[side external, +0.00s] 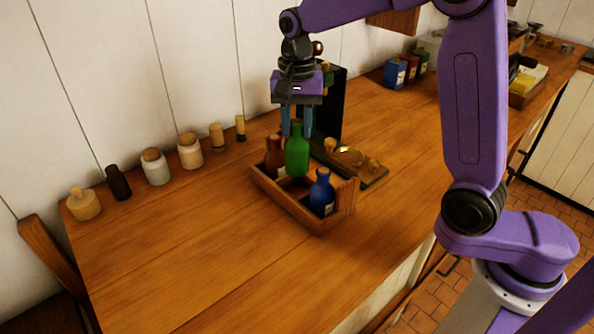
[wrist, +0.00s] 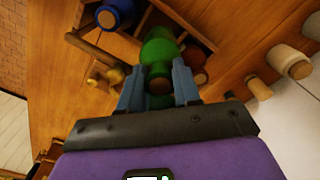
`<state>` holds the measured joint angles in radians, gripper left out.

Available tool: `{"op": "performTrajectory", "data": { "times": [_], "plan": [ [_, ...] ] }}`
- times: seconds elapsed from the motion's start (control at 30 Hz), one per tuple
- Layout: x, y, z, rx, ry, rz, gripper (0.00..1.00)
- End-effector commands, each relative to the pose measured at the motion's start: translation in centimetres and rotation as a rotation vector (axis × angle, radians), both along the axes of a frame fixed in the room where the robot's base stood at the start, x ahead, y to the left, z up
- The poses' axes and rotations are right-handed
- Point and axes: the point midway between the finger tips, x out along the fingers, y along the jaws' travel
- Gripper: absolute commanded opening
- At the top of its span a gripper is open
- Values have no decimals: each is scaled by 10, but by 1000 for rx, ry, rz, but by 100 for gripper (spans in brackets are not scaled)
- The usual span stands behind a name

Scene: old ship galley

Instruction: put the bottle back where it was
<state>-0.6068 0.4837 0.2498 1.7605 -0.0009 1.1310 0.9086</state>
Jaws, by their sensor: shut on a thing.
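A green bottle (side external: 297,152) is held upright by my gripper (side external: 297,125) over the wooden crate (side external: 289,207). In the wrist view the green bottle (wrist: 158,52) sits between the two blue fingers of my gripper (wrist: 158,88). Its lower end overlaps the crate in the side view, so I cannot tell whether it touches the crate floor. A blue bottle (side external: 321,194) stands in the crate's near right part. A brown bottle (side external: 274,157) stands in the crate at the left. Both also show in the wrist view, the blue one (wrist: 115,14) and the brown one (wrist: 195,58).
A black upright board (side external: 330,100) and a small scale-like item (side external: 350,157) stand just behind and right of the crate. Several jars (side external: 155,167) line the wall at the left. Coloured tins (side external: 396,73) stand at the back. The front left counter is clear.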

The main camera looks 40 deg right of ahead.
Motion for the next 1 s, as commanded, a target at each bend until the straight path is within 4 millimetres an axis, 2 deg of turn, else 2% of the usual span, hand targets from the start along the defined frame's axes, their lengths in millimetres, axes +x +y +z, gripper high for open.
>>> {"op": "performTrajectory", "data": {
  "times": [0.13,0.6,1.0],
  "plan": [
    [0,0,-25,0,3,0,0],
    [0,0,-73,0,1,0,0],
    [0,0,-77,0,-1,0,0]
  ]
}}
